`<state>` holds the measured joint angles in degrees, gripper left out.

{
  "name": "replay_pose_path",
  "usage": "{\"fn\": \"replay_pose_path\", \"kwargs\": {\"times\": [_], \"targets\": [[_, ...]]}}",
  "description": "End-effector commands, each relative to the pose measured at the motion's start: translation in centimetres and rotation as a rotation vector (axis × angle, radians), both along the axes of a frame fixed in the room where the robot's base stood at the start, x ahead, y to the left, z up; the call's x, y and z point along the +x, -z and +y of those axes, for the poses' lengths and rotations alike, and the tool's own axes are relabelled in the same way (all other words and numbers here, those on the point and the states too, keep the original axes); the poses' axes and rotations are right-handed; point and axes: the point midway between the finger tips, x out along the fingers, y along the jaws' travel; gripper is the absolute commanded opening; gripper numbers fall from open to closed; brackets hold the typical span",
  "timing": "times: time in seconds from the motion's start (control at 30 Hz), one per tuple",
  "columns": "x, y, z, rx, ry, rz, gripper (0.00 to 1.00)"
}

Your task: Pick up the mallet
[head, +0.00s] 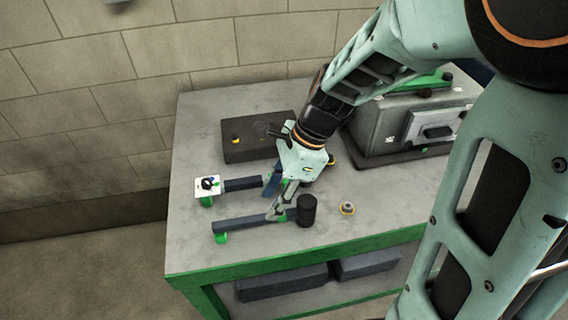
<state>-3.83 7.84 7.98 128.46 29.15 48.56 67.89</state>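A mallet with a dark cylindrical head (307,210) and a long dark handle (240,223) lies near the front edge of the workbench, head to the right. A small green piece shows below the handle's left end. My gripper (277,211) points down at the mallet's handle, just left of its head. Its fingertips overlap the handle in the picture. I cannot tell whether they touch it, or whether the fingers are open or shut. Part of the handle near the head is hidden by the fingers.
A second dark handle (242,184) lies behind the mallet, beside a white card with a black item (207,187). A dark block (247,143) stands behind. A small brass-and-grey ring (347,208) lies right of the mallet. A grey machine (385,125) fills the back right. The bench's front-left corner is clear.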

Motion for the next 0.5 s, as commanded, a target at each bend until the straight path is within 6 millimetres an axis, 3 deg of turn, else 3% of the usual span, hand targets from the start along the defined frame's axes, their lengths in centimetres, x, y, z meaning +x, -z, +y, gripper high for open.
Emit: {"fn": "replay_pose_path", "kwargs": {"times": [0.1,0.37,0.5], "targets": [[-0.3,2.0,0.8,0.0,-0.002,0.003,0.36],[-0.4,3.8,1.6,0.001,-0.001,0.001,0.36],[-0.8,5.8,2.6,0.001,-0.003,0.002,0.36]]}}
